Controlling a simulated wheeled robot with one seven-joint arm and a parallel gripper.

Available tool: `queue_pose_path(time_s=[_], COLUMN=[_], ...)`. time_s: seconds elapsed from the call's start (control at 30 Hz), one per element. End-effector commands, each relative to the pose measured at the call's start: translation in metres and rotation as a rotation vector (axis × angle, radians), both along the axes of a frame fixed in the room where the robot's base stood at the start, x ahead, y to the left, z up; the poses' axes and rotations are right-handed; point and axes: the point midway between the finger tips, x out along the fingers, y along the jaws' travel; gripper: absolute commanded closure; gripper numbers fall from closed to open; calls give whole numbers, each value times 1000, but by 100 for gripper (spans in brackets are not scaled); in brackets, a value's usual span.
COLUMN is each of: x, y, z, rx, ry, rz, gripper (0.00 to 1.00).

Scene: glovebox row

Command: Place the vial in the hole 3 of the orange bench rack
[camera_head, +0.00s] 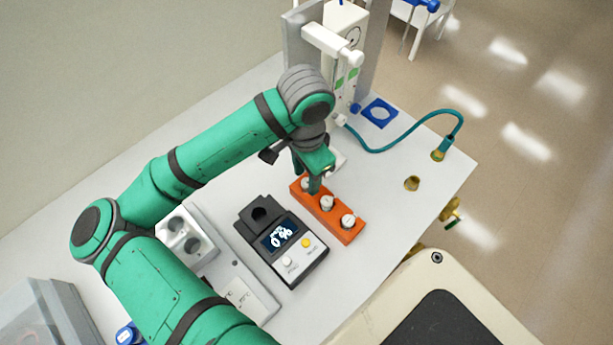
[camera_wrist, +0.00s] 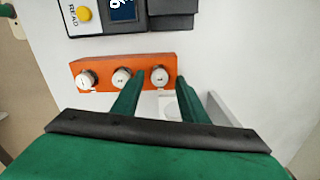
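The orange bench rack (camera_head: 336,219) stands on the white bench, and it also shows in the wrist view (camera_wrist: 105,66). Three white round caps sit in a row along it: a near one (camera_head: 348,221), a middle one (camera_head: 327,203) and a far one (camera_head: 306,184). Marks on the caps are too small to read surely. My gripper (camera_head: 314,187) is at the rack's far end. In the wrist view its two fingers (camera_wrist: 160,77) stand apart, one on each side of the far cap (camera_wrist: 158,75), with gaps visible. I cannot tell how deep the fingertips reach. No vial is visibly clamped.
A dark meter (camera_head: 282,241) with a lit display stands left of the rack. A grey block with round wells (camera_head: 184,235) is farther left. A white instrument (camera_head: 345,60), a blue square (camera_head: 379,112) and a teal hose (camera_head: 405,140) lie beyond. Bench right of the rack is clear.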

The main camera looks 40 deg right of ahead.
Motion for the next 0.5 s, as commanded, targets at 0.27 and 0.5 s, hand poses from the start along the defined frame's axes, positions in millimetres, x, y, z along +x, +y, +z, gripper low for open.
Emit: queue_pose_path(time_s=[0.27, 0.5], x=[1, 1], y=[-1, 0], z=[55, 94], rx=[-1, 0], ry=[-3, -2], rz=[-2, 0], gripper=[60, 60])
